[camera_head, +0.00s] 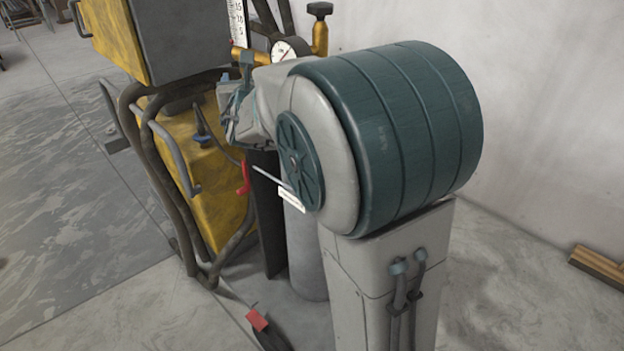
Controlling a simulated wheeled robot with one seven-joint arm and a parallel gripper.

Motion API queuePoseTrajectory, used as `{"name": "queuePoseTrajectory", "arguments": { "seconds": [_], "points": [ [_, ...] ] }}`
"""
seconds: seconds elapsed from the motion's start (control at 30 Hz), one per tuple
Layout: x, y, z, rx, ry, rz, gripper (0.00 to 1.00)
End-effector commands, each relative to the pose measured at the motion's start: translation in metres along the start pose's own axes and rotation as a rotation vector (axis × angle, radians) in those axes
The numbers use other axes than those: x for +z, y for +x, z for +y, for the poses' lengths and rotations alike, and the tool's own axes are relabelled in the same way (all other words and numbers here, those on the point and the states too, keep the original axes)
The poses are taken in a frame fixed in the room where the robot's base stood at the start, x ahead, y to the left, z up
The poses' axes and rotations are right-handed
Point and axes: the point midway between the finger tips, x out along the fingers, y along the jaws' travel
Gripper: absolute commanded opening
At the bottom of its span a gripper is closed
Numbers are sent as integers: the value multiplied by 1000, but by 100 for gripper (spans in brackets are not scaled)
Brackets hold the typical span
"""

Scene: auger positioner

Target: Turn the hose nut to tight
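A brass regulator (320,38) with a round white gauge (289,49), a dark knob and a scaled flow tube (237,20) stands at the top middle. A brass fitting (252,57) shows below the flow tube. I cannot make out the hose nut as a separate part. My gripper (236,108) appears as a small grey and teal shape just below the brass fitting. My arm's large teal and grey housing covers much of this area. The fingers are too small and covered to tell whether they are open or touch anything.
A yellow and grey machine (130,40) with thick dark hoses (165,185) stands close on the left. A grey cylinder (305,250) stands upright behind my arm. A red-ended item (257,320) lies on the floor. A wooden piece (598,266) is by the right wall.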

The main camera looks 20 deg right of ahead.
Motion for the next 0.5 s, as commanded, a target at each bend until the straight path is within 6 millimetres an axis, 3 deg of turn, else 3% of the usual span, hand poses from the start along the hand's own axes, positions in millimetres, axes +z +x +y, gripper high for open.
{"name": "queuePoseTrajectory", "arguments": {
  "seconds": [0.5],
  "points": [
    [5, -1, -3, -195, -7, 4, 65]
  ]
}}
